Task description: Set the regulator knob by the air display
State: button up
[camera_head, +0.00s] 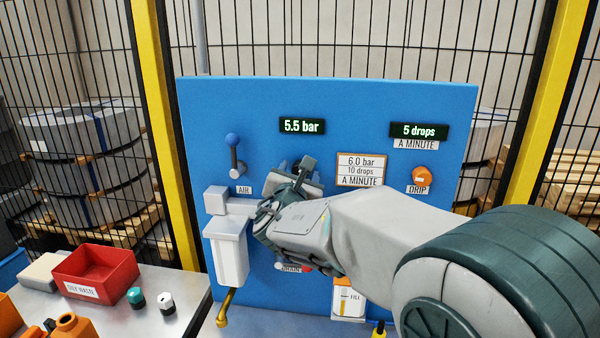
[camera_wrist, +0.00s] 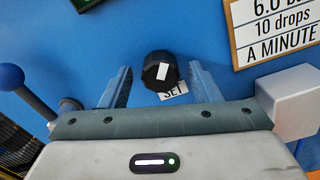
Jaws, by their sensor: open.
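The black regulator knob (camera_wrist: 160,72) with a white mark sits on the blue panel in the wrist view, above a label reading SET. My gripper (camera_wrist: 162,88) is open, its two fingers on either side of the knob with gaps left and right. In the head view my gripper (camera_head: 294,180) is in front of the panel, and the knob is hidden or cannot be made out behind it. The air display (camera_head: 302,126) reads 5.5 bar in green. The sign (camera_head: 361,170) reads 6.0 bar, 10 drops a minute.
A blue-knobbed lever (camera_head: 233,148) stands left of my gripper, above a white filter unit (camera_head: 229,255). An orange drip knob (camera_head: 421,174) and a display of 5 drops (camera_head: 419,131) are to the right. A red bin (camera_head: 97,272) stands on the table at left.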

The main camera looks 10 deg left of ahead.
jog(key=c, duration=1)
jog(key=shift+f+m+b, duration=0.1)
jog(key=shift+m+b, duration=2.6)
jog(key=shift+b, duration=3.05)
jog(key=o, duration=1)
